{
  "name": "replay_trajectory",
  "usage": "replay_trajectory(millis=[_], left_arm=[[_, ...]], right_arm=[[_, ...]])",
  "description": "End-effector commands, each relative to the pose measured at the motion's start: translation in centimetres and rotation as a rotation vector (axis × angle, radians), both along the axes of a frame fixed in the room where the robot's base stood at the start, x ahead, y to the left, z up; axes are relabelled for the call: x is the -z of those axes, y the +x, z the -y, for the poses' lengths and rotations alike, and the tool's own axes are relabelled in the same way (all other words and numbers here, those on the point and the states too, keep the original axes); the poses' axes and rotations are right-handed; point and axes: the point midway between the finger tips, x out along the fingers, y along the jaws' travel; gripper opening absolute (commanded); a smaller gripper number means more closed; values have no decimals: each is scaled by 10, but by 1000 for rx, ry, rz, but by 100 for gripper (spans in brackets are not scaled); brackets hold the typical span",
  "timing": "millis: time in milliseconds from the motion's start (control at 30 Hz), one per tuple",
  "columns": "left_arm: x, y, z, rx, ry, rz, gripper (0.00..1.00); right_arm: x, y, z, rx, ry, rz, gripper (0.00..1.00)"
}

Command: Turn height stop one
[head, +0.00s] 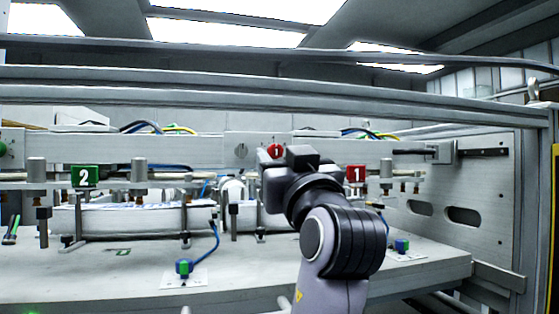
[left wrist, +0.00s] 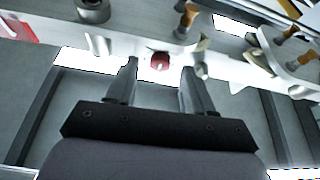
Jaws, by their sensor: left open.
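A small red knob (head: 277,151) sits on the pale crossbar in the head view, left of the red label marked 1 (head: 356,174). In the left wrist view the red knob (left wrist: 160,62) lies between and just beyond the tips of my left gripper (left wrist: 160,70). The fingers are apart, with nothing between them. In the head view my left gripper (head: 287,158) is raised at the crossbar and partly covers the area below the knob. My right gripper is out of view.
A green label marked 2 (head: 84,176) hangs on the left part of the machine. A frame rail (head: 300,98) crosses above.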

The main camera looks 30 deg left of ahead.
Motion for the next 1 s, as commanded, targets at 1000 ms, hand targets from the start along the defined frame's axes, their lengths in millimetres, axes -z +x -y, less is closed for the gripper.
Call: replay_trajectory(millis=[1000], left_arm=[[22, -32, 39, 0, -1, 1, 52]], right_arm=[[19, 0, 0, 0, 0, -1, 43]])
